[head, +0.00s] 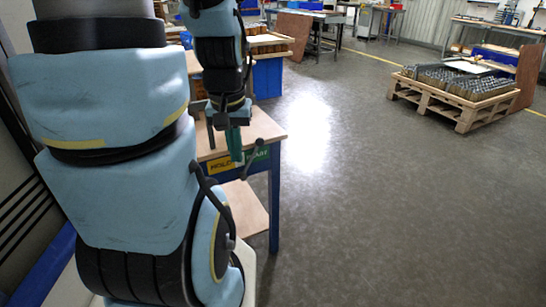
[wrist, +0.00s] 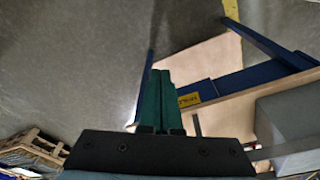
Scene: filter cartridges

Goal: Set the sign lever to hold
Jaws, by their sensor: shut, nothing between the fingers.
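The sign lever (head: 249,160) is a thin dark rod with a round knob, at the front of a small wooden-topped table in the head view. It leans up and right, its knob by the green plate (head: 262,154), whose lettering is partly covered. The yellow plate (head: 219,166), lettered like HOLD, lies to the left; it also shows in the wrist view (wrist: 188,99). My gripper (head: 236,157) points down with its green fingers shut and empty, just left of the lever. Contact cannot be told. The fingers (wrist: 160,74) hide part of the front in the wrist view; I cannot pick out the lever there.
The table (head: 262,124) has blue legs and a low wooden shelf (head: 246,208). A blue bin (head: 268,78) stands behind it. A pallet of cartridges (head: 452,100) stands at the far right. The grey floor right of the table is clear.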

